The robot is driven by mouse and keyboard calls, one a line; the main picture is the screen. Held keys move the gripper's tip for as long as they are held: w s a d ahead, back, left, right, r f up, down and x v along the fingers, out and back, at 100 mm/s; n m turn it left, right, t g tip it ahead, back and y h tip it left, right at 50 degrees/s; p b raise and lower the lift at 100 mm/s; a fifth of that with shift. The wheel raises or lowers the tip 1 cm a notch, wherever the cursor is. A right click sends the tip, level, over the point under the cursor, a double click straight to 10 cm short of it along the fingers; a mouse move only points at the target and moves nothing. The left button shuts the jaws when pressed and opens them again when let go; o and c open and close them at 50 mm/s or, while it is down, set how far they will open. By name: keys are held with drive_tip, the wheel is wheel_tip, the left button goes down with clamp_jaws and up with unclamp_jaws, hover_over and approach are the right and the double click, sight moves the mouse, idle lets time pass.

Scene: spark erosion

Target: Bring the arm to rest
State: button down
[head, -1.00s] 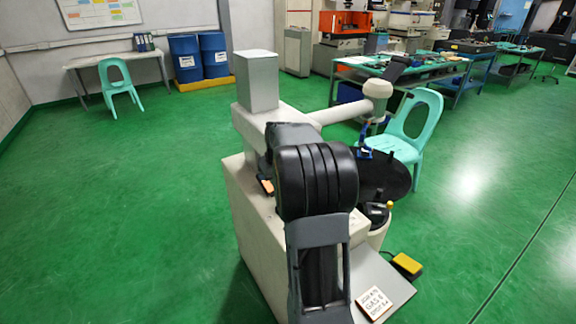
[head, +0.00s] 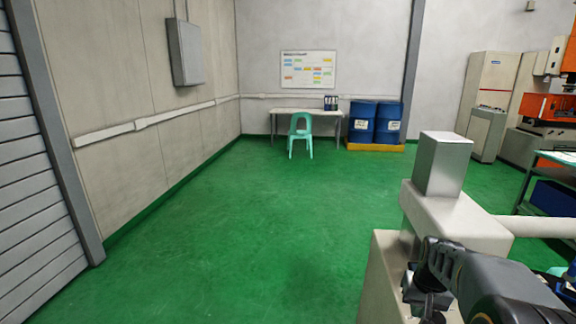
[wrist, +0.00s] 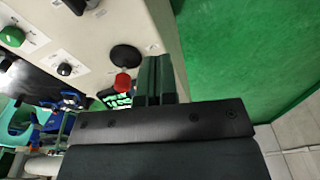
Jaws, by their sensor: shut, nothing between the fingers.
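My gripper (wrist: 160,75) shows in the wrist view with its dark fingers together and nothing between them. It is in front of the pale machine's panel, beside a black round knob (wrist: 126,57) and a red knob (wrist: 122,83). I cannot tell whether the fingers touch the panel. In the head view my dark arm reaches in from the lower right, in front of the pale machine (head: 455,222). The fingers cannot be made out there.
A green button (wrist: 12,36) and a small black knob (wrist: 65,69) are on the panel. A turquoise chair (head: 300,135) stands at a table (head: 277,111) by the far wall, beside blue drums (head: 361,124). The green floor at centre and left is clear.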

drive_tip(key=s+a+r+n+t+p, duration=0.1)
drive_tip(key=s+a+r+n, duration=0.1)
drive_tip(key=s+a, duration=0.3)
drive_tip(key=s+a+r+n+t+p, duration=0.1)
drive_tip(key=s+a+r, duration=0.4)
drive_tip(key=a, duration=0.5)
drive_tip(key=shift+s+a+n+p, duration=0.15)
drive_tip(key=shift+s+n+p, duration=0.25)
idle(1.0)
